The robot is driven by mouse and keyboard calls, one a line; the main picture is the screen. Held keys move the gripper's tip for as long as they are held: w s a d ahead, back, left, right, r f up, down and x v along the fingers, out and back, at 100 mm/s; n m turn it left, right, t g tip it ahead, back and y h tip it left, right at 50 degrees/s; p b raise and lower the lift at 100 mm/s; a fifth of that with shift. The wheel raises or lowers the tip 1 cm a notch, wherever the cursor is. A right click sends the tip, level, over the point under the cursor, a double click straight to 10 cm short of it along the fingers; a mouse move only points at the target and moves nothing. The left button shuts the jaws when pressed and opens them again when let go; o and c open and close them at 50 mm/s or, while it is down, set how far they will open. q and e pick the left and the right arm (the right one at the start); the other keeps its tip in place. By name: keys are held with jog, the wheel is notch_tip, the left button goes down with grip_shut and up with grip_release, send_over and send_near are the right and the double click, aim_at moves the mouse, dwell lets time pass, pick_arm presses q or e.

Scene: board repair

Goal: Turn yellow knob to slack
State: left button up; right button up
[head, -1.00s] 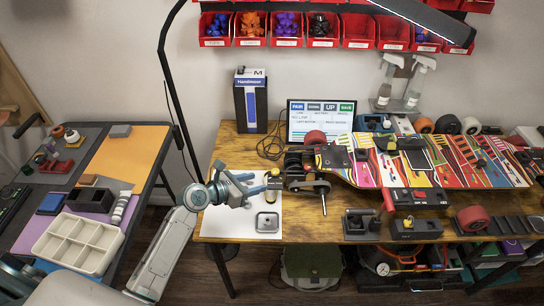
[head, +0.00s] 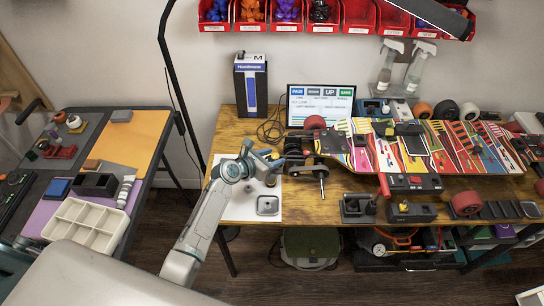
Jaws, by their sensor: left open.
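A small yellow part (head: 271,181), which looks like the yellow knob, shows just below my left gripper's fingers at the left end of the skateboard's truck. My left gripper (head: 276,162) is open. Its fingers point right, towards the truck, and partly cover that area. I cannot tell whether they touch the knob. The skateboard (head: 440,148) has a colourful striped deck and lies along the wooden table. My right gripper is not in view.
A small metal tray (head: 267,205) sits on a white sheet in front of my left gripper. A monitor (head: 320,106) and a blue-and-black box (head: 251,84) stand behind. Black tool holders (head: 357,208) line the table's front edge. A side table (head: 140,143) stands at left.

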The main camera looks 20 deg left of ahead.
pick_arm(q)
jog(key=c, duration=1)
jog(key=shift+w, duration=0.1)
jog(key=shift+w+a+f+m+g+h+b, duration=0.1)
jog(key=shift+a+m+g+h+b, duration=0.05)
jog(key=shift+m+g+h+b, duration=0.9)
jog(key=shift+w+a+m+g+h+b, duration=0.15)
jog(key=shift+m+g+h+b, duration=0.4)
jog(key=shift+m+g+h, duration=0.95)
jog(key=shift+m, duration=0.55)
jog(key=o, duration=1)
